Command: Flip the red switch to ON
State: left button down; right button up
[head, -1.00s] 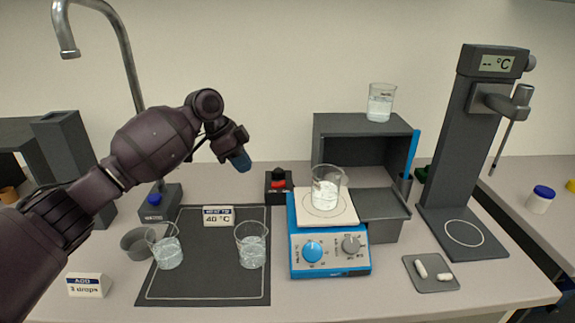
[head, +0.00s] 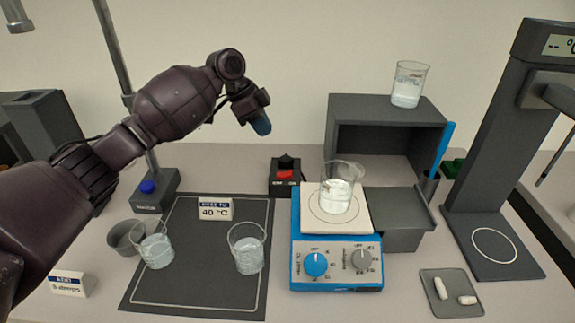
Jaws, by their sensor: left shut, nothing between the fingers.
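The red switch (head: 284,174) sits on a small black box (head: 285,188) behind the blue hotplate, near the back of the bench. The box has a label on its front too small to read surely; which way the switch is set I cannot tell. My right gripper is not in view.
A blue hotplate (head: 337,265) with a beaker (head: 338,195) on top stands right of the switch. Two beakers of clear liquid (head: 247,252) stand on the dark mat (head: 190,285). A grey shelf box (head: 385,108) stands behind the hotplate. A blue-capped block (head: 155,192) stands at left.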

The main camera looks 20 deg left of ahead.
aim_at(292, 175)
pick_arm(q)
jog(key=x, duration=1.2)
jog(key=shift+w+d+f, duration=0.1)
jog(key=shift+w+f, duration=0.05)
jog(key=shift+f, duration=0.15)
jog(key=shift+d+f, duration=0.2)
jog(key=shift+f, duration=0.45)
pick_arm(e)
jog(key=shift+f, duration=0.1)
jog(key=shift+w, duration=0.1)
pick_arm(q)
jog(key=shift+w+d+f+y, duration=0.1)
jog(key=shift+d+f+y, duration=0.05)
jog(key=shift+d+y, duration=0.15)
jog(key=shift+f, duration=0.1)
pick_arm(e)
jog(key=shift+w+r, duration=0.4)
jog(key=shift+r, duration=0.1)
pick_arm(q)
jog(key=shift+a, duration=0.1)
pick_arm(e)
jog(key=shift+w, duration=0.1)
